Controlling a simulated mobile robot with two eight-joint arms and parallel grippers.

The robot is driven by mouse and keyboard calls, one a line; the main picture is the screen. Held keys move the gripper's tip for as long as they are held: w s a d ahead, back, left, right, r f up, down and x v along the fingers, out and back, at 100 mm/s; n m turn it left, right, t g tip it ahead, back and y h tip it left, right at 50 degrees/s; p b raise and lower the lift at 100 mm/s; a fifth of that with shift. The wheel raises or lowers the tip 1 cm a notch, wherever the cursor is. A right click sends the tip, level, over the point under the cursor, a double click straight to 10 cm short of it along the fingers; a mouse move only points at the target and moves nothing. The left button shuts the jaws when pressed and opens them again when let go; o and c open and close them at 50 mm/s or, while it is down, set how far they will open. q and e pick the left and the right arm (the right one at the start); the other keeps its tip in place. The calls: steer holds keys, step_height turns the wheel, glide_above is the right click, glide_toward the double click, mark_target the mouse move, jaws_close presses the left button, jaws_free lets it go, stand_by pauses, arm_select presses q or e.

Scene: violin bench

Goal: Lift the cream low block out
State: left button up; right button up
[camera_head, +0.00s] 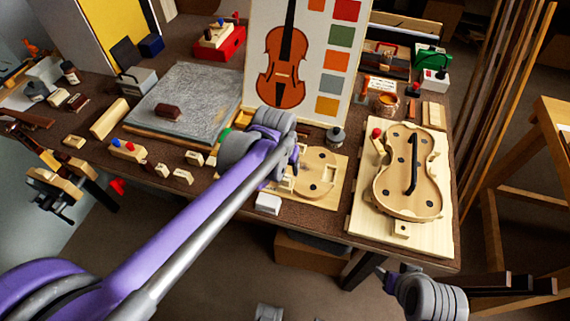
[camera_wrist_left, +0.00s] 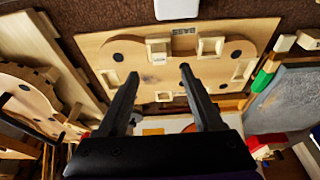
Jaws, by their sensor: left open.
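The pale wooden board marked BASS (camera_wrist_left: 262,32) carries a violin-shaped form with several cream blocks; in the head view the board (camera_head: 328,198) lies left of the violin body. In the wrist view, cream blocks include one at the upper left (camera_wrist_left: 158,46), one at the upper right (camera_wrist_left: 211,46) and one low between my fingers (camera_wrist_left: 164,96). I cannot tell which is the low block. My left gripper (camera_wrist_left: 159,73) is open and empty above the form; its arm hides part of the board in the head view. My right gripper (camera_head: 388,281) is off the bench's front edge, its jaws unclear.
A white block (camera_head: 268,204) lies at the board's front edge. A violin body on a board (camera_head: 358,225) lies to the right. A grey slab (camera_head: 190,95) and several small wooden blocks (camera_head: 183,176) lie to the left. A violin picture panel (camera_head: 345,60) stands behind.

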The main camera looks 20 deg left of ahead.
mark_target(287, 177)
arm_select(q)
steer(key=b+x, duration=0.1)
steer(key=x, duration=0.6)
steer(key=shift+f, duration=0.4)
jaws_close()
stand_by(0.4)
